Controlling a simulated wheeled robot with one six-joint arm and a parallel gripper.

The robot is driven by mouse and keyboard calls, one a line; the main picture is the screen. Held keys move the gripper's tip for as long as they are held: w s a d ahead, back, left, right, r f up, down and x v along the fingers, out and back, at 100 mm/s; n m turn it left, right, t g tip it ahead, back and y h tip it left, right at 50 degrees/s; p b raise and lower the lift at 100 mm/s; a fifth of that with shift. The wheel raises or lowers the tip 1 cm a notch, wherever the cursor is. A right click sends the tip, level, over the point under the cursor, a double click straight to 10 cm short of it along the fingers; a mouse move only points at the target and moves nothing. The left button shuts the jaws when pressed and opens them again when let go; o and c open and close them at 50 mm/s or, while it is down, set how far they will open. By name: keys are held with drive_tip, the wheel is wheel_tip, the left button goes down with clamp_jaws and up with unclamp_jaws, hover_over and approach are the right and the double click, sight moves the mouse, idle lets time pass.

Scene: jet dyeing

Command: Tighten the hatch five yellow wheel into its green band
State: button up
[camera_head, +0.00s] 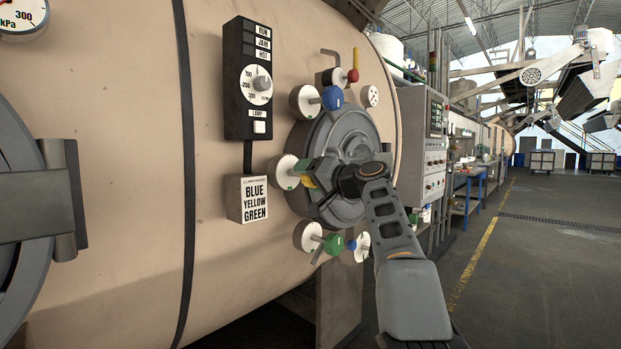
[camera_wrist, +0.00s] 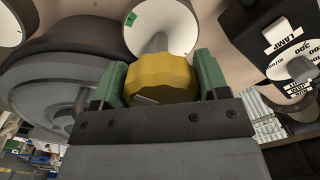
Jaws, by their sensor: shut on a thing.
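The yellow wheel (camera_wrist: 160,80) sits between the green fingers of my gripper (camera_wrist: 162,72) in the wrist view, and the gripper is shut on it. A pale mark shows on the wheel's near face. Behind it is a white dial disc (camera_wrist: 158,32) with a green band (camera_wrist: 131,19) near its upper left edge. In the head view, my gripper (camera_head: 314,174) reaches the left rim of the round grey hatch (camera_head: 345,135), and only a little of the yellow wheel (camera_head: 308,181) shows. Its white disc (camera_head: 283,172) shows too. I cannot tell whether the wheel's pointer is in the band.
A blue wheel (camera_head: 332,98) is above and a green wheel (camera_head: 334,245) below, each by a white disc. A red knob (camera_head: 353,75) is on top. A sign (camera_head: 254,199) reads BLUE YELLOW GREEN. A black control box (camera_head: 248,80) is upper left. Floor at right is clear.

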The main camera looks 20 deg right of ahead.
drive_tip(key=o, duration=0.9)
drive_tip(key=b+v, duration=0.1)
drive_tip(key=v, duration=1.2)
drive_tip(key=shift+s+d, duration=0.25)
drive_tip(key=shift+s, duration=0.1)
